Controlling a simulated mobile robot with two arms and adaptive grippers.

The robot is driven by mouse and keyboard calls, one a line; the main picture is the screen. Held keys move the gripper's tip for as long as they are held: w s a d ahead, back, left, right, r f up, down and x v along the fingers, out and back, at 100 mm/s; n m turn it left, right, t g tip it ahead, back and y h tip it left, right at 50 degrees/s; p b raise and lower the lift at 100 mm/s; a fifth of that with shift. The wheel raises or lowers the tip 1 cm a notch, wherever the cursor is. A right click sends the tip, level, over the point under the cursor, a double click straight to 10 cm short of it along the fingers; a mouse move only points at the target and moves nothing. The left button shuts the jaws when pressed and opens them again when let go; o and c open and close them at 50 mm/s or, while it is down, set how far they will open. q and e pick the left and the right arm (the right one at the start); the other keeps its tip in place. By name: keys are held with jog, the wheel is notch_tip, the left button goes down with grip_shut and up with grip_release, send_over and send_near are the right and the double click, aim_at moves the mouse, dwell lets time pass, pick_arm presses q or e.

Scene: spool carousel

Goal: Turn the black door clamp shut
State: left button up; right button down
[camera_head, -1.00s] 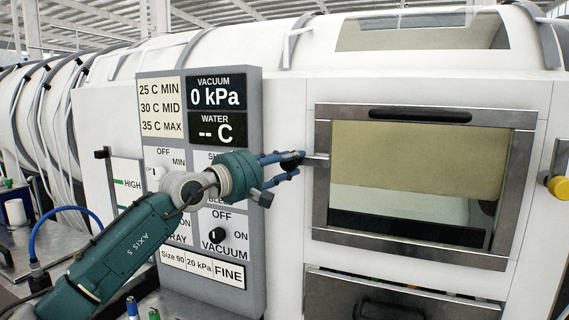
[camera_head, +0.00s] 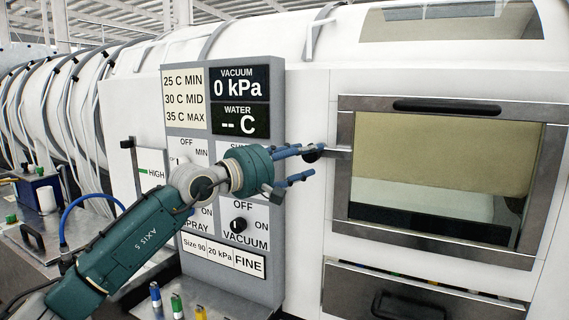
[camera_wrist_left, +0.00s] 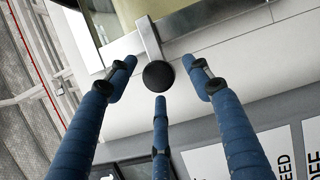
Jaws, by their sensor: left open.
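The black door clamp is a round black knob (camera_head: 312,154) on a short metal bar (camera_head: 338,153) at the left edge of the door frame (camera_head: 345,130). The bar points left, roughly level, in the head view. In the left wrist view the knob (camera_wrist_left: 158,74) sits just beyond and between the fingertips, with its bar running up to the door. My left gripper (camera_head: 318,160) has blue fingers and is open around the knob's area. Whether any finger touches the knob I cannot tell. My right gripper is not in view.
A grey control panel (camera_head: 276,120) with displays and knobs stands left of the door, close behind my left wrist. A lower drawer (camera_head: 420,290) with a dark handle is below the door. Small coloured bottles (camera_head: 177,306) stand at the bottom left.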

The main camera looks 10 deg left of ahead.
pick_arm(q)
jog(key=v, duration=0.9)
jog(key=shift+f, duration=0.15)
